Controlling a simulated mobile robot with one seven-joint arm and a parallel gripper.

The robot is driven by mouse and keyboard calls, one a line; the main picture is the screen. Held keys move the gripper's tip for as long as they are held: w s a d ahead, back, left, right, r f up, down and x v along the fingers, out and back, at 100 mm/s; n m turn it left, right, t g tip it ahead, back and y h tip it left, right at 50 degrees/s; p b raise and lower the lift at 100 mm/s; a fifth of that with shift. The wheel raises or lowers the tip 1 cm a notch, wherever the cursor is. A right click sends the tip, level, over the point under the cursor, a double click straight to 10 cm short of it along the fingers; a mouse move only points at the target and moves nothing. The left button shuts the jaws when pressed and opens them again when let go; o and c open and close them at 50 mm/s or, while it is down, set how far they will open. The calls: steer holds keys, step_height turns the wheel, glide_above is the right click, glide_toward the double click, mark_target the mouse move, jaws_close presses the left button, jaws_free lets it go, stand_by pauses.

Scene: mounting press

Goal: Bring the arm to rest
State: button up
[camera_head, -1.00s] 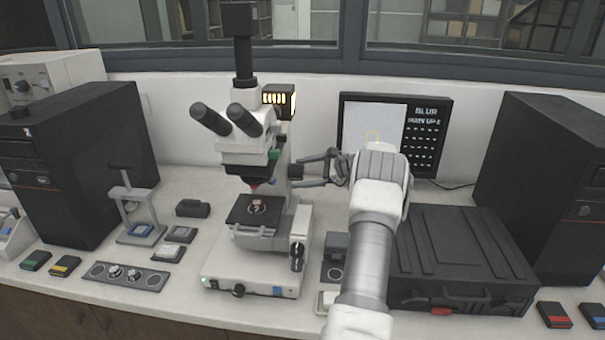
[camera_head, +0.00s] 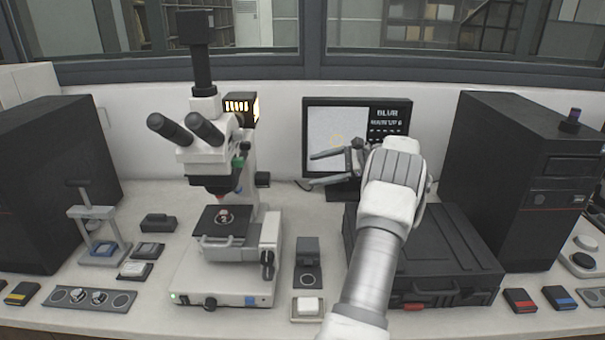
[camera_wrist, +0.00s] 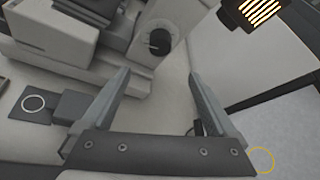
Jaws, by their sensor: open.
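My gripper (camera_head: 334,166) is in the air in front of the monitor, to the right of the microscope, with its fingers pointing left. In the wrist view my gripper (camera_wrist: 158,95) shows two fingers spread apart with nothing between them. My arm reaches up from the bottom of the head view, in front of the left part of a black case. Parts of the monitor and the case are hidden behind my arm.
The microscope (camera_head: 215,285) stands left of my arm with a small round sample on its stage. The monitor (camera_head: 390,110) is behind my gripper. The black case (camera_head: 455,250) lies on the right. A mounting press (camera_head: 95,215) stands at left. Dark cabinets flank the bench.

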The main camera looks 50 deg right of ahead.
steer(key=shift+s+d+r, duration=0.2)
steer(key=shift+s, duration=0.25)
stand_by(0.3)
